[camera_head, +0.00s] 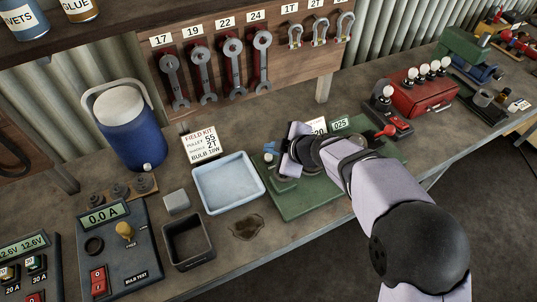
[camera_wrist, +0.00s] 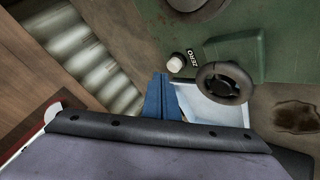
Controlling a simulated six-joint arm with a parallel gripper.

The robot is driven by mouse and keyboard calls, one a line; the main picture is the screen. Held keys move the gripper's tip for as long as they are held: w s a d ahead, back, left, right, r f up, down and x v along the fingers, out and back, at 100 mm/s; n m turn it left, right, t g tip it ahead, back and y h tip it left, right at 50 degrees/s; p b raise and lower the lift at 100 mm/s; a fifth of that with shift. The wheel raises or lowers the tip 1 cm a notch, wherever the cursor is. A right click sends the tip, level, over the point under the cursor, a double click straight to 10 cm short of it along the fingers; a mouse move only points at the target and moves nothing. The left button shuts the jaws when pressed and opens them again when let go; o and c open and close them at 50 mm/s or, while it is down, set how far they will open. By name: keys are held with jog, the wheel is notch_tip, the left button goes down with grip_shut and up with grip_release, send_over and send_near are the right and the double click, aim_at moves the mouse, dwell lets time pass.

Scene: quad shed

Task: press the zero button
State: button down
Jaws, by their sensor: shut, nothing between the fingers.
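The zero button (camera_wrist: 175,63) is a small pale round cap in the wrist view, beside a black ZERO label (camera_wrist: 194,60) on a green device (camera_wrist: 275,30). In the head view the green device (camera_head: 305,198) sits on the bench under my gripper (camera_head: 289,158). My gripper is shut and empty, low over the left part of the device.
A dark ring-shaped part (camera_wrist: 222,82) is close to the button. A pale blue tray (camera_head: 228,182) lies left of the device, with a dark stain (camera_head: 247,228) in front. A red-handled lever unit (camera_head: 388,122) and a red box (camera_head: 422,96) stand to the right.

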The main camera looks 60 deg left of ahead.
jog(key=shift+f+b, duration=1)
jog(key=shift+b, duration=1)
dwell(1.1)
jog(key=shift+r, duration=0.95)
jog(key=shift+r, duration=0.1)
notch_tip(320, 180, up, 5)
jog(key=p, duration=0.2)
jog(key=shift+p, duration=0.3)
dwell(0.6)
